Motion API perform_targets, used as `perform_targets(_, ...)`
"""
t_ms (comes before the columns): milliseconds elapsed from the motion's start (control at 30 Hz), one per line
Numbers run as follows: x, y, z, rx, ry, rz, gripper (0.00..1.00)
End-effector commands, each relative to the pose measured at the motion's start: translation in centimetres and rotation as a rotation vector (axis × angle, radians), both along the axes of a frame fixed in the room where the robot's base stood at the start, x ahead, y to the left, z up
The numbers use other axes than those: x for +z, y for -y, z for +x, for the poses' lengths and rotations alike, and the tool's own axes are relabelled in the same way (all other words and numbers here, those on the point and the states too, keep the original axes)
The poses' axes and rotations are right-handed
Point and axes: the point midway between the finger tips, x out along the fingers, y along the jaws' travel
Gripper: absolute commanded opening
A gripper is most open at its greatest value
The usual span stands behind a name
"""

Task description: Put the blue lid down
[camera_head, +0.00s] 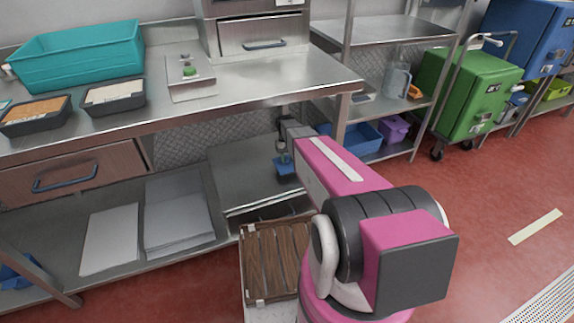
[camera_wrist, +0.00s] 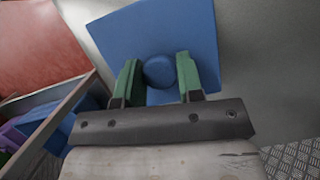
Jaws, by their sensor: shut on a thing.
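The blue lid (camera_wrist: 117,37) is a flat square plate with a round blue knob (camera_wrist: 159,71) at its middle. In the wrist view my gripper (camera_wrist: 157,68) has its two green fingers on either side of the knob, shut on it. In the head view the lid (camera_head: 284,165) shows small and partly hidden behind my arm. My gripper (camera_head: 283,148) points down there, just above the lid, over the metal surface under the counter. I cannot tell whether the lid touches that surface.
A metal surface (camera_head: 240,165) stands below the steel counter (camera_head: 255,78). Light grey sheets (camera_head: 110,238) lie on the lower shelf at left. Blue (camera_head: 361,137) and purple (camera_head: 394,129) bins sit on the right rack. The counter's leg (camera_head: 342,118) stands close to my arm.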

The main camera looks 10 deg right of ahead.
Motion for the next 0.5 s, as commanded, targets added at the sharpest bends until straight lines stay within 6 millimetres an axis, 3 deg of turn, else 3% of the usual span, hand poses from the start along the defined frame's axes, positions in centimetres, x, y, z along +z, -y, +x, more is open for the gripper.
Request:
perform_targets(333, -3.8, 0.0, 0.1, 0.000, -0.001, 0.000, 0.11)
perform_targets(500, -4.0, 0.0, 0.0, 0.000, 0.001, 0.000, 0.11)
